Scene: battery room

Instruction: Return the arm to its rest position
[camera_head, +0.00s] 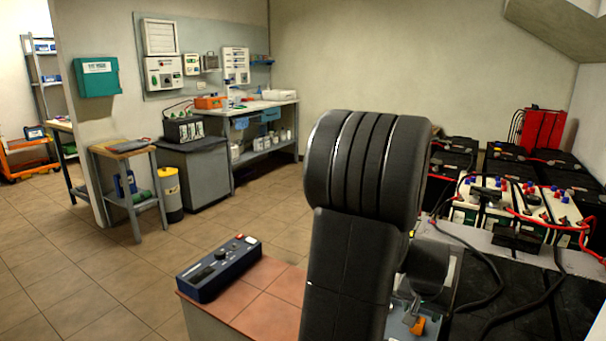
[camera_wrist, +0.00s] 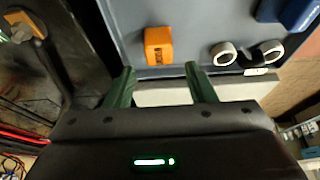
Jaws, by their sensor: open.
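My arm, black and thick, rises through the middle of the head view and hides part of what is behind it. My gripper (camera_wrist: 159,68) shows in the wrist view with two green fingers spread apart and nothing between them. Beyond the fingertips, an orange block (camera_wrist: 159,46) lies on a grey surface (camera_wrist: 190,22), apart from the fingers. In the head view I cannot make out the gripper's fingers.
Batteries (camera_head: 495,205) with red and black cables stand at the right. A blue meter box (camera_head: 218,268) sits on a tiled top (camera_head: 266,300) at front centre. A small side table (camera_head: 124,152) and a workbench (camera_head: 262,107) stand farther left.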

